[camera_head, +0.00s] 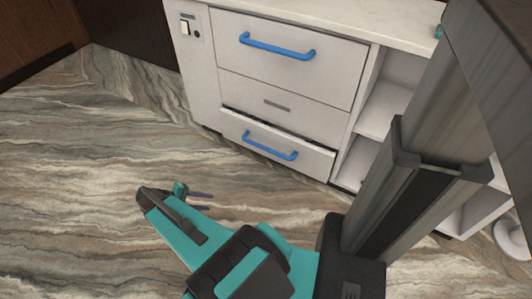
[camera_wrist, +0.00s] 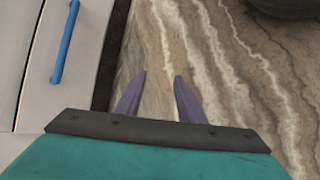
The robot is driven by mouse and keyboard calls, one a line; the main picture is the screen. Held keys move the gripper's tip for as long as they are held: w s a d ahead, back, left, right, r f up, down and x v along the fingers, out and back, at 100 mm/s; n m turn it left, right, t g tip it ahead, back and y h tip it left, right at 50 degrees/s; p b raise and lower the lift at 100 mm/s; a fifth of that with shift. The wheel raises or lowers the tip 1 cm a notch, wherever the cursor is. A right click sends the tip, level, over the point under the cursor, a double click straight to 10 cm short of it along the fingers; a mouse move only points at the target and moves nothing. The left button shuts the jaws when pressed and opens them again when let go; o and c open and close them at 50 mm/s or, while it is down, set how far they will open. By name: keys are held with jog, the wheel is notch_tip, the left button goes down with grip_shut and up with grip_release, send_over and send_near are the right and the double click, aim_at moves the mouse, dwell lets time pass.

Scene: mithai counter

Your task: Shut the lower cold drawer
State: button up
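The lower cold drawer (camera_head: 312,157) is the bottom front of the white counter unit, with a blue bar handle (camera_head: 270,146). It stands out a little, with a dark gap along its top edge. In the wrist view a white front with a blue handle (camera_wrist: 66,42) shows at the left; I take it to be this drawer. My gripper (camera_head: 210,201) is low over the floor, in front of the drawer and apart from it. In the wrist view its two purple fingers (camera_wrist: 160,85) are spread with nothing between them.
The upper drawer (camera_head: 325,65) with its blue handle is flush with the unit. Open shelves (camera_head: 383,108) stand to its right. A switch panel (camera_head: 187,28) is at the left. The marbled floor (camera_head: 70,150) in front and to the left is clear. A dark wooden panel (camera_head: 30,35) stands at the far left.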

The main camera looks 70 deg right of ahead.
jog(key=s+d+r+m+g+b, duration=0.1)
jog(key=s+d+r+m+g, duration=0.1)
jog(key=d, duration=0.6)
jog(key=s+d+r+m+g+h+b, duration=0.1)
jog(key=s+d+r+g+b, duration=0.1)
jog(key=d, duration=0.6)
jog(key=s+d+r+m+g+h+b, duration=0.1)
jog(key=d+r, duration=0.3)
jog(key=d, duration=0.4)
jog(key=shift+s+m+g+b, duration=0.4)
jog(key=shift+s+m+b, duration=0.4)
jog(key=shift+s, duration=0.1)
